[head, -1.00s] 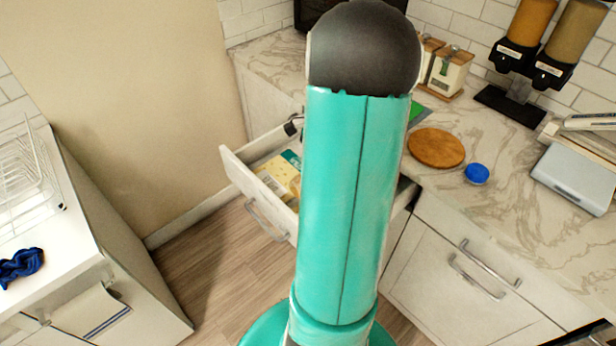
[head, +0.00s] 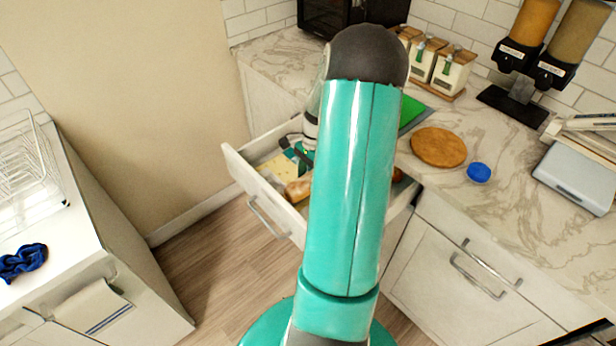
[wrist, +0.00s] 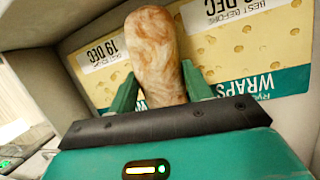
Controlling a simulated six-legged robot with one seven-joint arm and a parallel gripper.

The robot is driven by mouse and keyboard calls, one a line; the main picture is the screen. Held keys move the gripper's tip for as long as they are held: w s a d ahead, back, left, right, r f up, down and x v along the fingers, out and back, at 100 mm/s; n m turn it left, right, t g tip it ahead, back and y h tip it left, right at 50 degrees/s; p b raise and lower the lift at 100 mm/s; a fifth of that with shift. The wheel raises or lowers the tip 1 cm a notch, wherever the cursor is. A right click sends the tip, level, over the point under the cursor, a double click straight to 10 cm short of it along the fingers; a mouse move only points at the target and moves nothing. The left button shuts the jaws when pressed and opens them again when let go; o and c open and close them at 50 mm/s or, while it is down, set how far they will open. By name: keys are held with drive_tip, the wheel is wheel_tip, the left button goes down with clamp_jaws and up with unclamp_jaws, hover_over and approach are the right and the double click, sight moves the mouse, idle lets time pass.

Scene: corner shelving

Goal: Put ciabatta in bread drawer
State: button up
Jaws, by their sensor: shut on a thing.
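The ciabatta (wrist: 155,50) is a long brown loaf with a pale floury crust. My gripper (wrist: 158,88) is shut on it, with one green finger on each side. In the head view the ciabatta (head: 298,190) shows inside the outline of the open drawer (head: 250,189), near its front panel. My gripper (head: 298,152) is over the drawer there, partly hidden by my arm. Yellow packs of wraps (wrist: 245,45) lie in the drawer under and beside the loaf. Whether the loaf touches them cannot be told.
My arm hides the middle of the drawer. A brown item (head: 398,174) shows at the drawer's right end. The marble counter holds a round wooden board (head: 438,147), a blue lid (head: 478,172), canisters (head: 452,70) and dispensers (head: 520,60). A dish rack (head: 22,165) stands at the left.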

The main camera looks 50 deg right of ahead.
drive_tip(key=shift+f, duration=0.6)
drive_tip(key=o, duration=1)
drive_tip(key=shift+r, duration=0.1)
drive_tip(key=v, duration=1.3)
drive_tip(key=shift+s+a+r, duration=0.1)
drive_tip(key=shift+a, duration=0.05)
